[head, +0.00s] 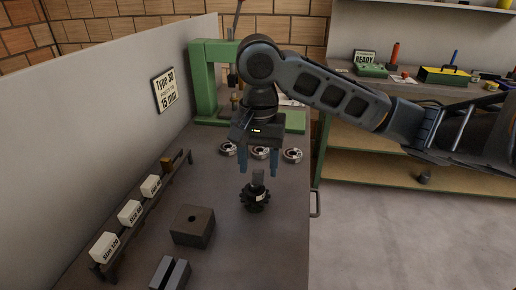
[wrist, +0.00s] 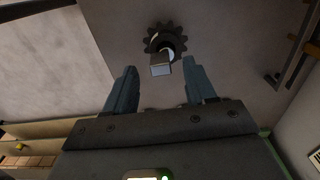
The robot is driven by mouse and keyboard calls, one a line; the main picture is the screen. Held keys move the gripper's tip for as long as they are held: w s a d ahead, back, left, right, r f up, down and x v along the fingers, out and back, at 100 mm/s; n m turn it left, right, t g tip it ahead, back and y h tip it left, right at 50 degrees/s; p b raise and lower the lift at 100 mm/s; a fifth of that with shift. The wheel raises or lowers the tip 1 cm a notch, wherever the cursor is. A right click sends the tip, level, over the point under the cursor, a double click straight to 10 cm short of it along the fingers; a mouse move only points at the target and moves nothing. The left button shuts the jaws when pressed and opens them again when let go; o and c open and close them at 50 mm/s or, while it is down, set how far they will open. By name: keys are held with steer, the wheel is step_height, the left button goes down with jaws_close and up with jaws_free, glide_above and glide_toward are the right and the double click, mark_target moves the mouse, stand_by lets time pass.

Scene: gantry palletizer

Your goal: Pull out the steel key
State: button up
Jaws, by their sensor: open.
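In the wrist view the key's pale end (wrist: 160,70) shows beside the bore of the gear (wrist: 152,41). My gripper (head: 258,168) is open above the gear, pointing down. In the wrist view its blue-grey fingers (wrist: 160,82) are spread to either side of the key, with gaps visible. I cannot tell how deep the key sits.
A dark block with a hole (head: 193,226) and a slotted grey block (head: 170,274) stand nearer. A rack (head: 105,268) with white labelled boxes is at left. Several bearings (head: 292,155) and a green press (head: 205,85) are behind. The bench's right edge is close to the gear.

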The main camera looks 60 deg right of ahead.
mark_target(258, 185)
steer(key=shift+f, duration=1.45)
steer(key=shift+r, duration=0.1)
jaws_close()
